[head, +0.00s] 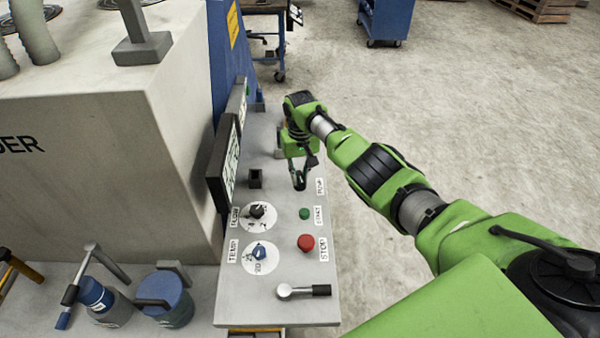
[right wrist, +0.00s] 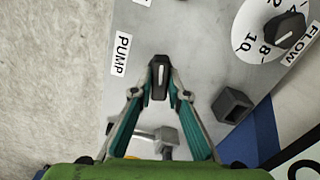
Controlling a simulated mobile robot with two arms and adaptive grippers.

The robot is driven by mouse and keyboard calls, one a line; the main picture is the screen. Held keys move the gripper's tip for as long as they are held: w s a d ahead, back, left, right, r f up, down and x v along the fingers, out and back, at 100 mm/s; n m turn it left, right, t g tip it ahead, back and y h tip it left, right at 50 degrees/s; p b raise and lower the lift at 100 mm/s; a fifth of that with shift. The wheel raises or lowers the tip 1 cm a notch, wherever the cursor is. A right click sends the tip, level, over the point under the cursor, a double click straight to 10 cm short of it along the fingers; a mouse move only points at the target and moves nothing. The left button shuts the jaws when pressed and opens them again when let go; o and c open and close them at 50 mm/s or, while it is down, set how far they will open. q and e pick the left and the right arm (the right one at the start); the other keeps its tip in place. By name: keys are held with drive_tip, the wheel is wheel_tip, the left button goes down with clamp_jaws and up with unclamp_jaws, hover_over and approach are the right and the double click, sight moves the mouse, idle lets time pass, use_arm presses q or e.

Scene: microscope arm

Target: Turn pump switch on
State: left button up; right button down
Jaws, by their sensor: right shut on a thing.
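The pump switch (right wrist: 159,80) is a small black knob with a white mark on a grey control panel (head: 245,302). It stands beside the PUMP label (right wrist: 121,55), which also shows in the head view (head: 321,187). My right gripper (head: 299,184) reaches down to the panel's far right part. In the right wrist view its fingertips (right wrist: 160,72) sit on both sides of the switch and are shut on it. The white mark points roughly along the length of the fingers. In the head view the fingers mostly hide the switch. My left gripper is not in view.
Nearer on the panel are a green START button (head: 304,214), a red STOP button (head: 305,243), the FLOW dial (head: 257,211), the TEMP dial (head: 259,252) and a lever (head: 303,290). A black socket (head: 255,178) and a screen (head: 222,165) stand left. Open floor lies right.

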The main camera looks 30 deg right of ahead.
sight(300, 176)
drive_tip(key=shift+w+r+m+p, duration=0.15)
drive_tip(key=shift+m+p, duration=0.2)
drive_tip(key=shift+m, duration=1.25)
drive_tip(key=c, duration=2)
unclamp_jaws()
drive_tip(key=shift+o, duration=0.2)
wheel_tip(300, 176, up, 12)
